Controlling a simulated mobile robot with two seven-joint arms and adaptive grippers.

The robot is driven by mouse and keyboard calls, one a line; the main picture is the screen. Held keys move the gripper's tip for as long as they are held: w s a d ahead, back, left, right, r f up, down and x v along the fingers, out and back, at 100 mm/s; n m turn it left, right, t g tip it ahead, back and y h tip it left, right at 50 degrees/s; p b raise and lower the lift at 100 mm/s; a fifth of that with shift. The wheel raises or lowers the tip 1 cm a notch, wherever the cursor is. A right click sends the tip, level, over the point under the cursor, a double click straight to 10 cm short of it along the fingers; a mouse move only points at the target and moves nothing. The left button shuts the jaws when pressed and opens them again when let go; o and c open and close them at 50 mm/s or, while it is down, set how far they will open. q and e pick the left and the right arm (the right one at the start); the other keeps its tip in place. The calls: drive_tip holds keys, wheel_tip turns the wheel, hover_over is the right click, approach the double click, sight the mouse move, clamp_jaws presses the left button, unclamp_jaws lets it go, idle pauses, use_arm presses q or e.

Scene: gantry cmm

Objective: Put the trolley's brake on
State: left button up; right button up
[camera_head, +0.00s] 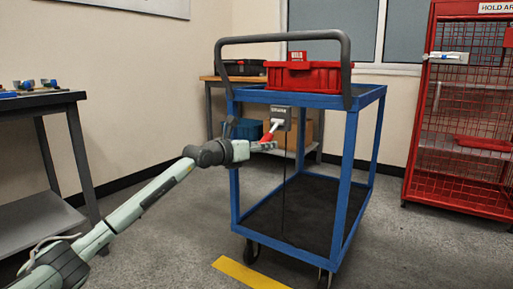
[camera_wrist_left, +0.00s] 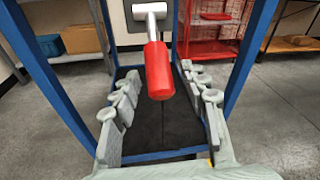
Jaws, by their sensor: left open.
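The blue trolley (camera_head: 352,180) stands in the middle of the head view, with a grey push handle on top. Under its top shelf is a small grey brake box (camera_head: 280,112) with a white lever ending in a red grip (camera_head: 267,137). The lever slants down and out toward my left gripper (camera_head: 268,146). In the left wrist view the red grip (camera_wrist_left: 158,72) hangs between the two spread fingers, at their far end, with gaps on both sides. My left gripper is open and empty. My right gripper is out of view.
A red bin (camera_head: 300,76) sits on the trolley's top. A yellow floor strip (camera_head: 248,274) lies before its wheels. A dark workbench (camera_head: 40,101) stands at left, a red mesh cage (camera_head: 462,110) at right. A wooden bench (camera_head: 215,79) stands behind.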

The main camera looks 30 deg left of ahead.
use_arm(q)
drive_tip(key=v, duration=1.1)
drive_tip(key=shift+s, duration=0.4)
